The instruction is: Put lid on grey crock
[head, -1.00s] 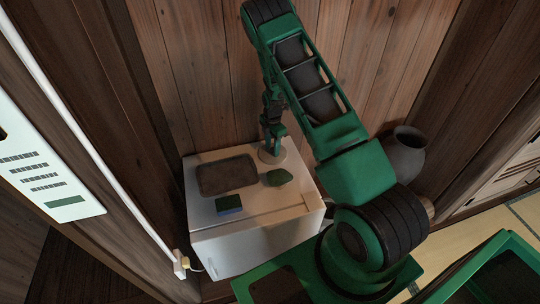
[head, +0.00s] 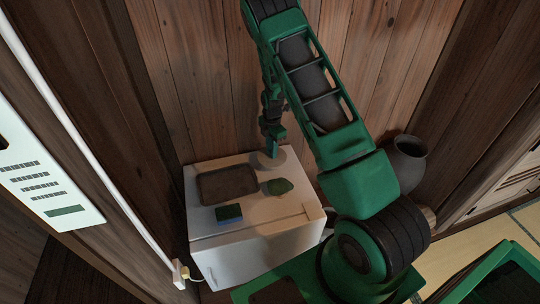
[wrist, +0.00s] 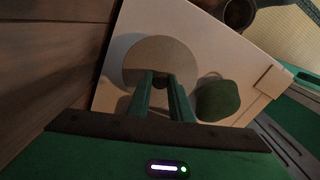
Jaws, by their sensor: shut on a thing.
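The lid (head: 267,160) is a pale round disc near the back edge of a white box-shaped appliance. My gripper (head: 272,148) reaches down to it from above, and its fingers are shut on a part at the lid's middle. In the wrist view, the lid (wrist: 160,52) lies beyond my fingertips (wrist: 160,78), with a shadow at its left that suggests it is slightly raised. The grey crock (head: 406,160) stands upright at the right by the wooden wall, partly behind my arm. Its dark open mouth also shows at the top of the wrist view (wrist: 238,13).
The white appliance top (head: 255,220) also bears a brown tray (head: 228,183), a green rounded item (head: 279,187) and a green-and-blue sponge (head: 229,213). A white cord and plug (head: 180,271) are at the left. Wooden walls (head: 195,80) close off the back.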

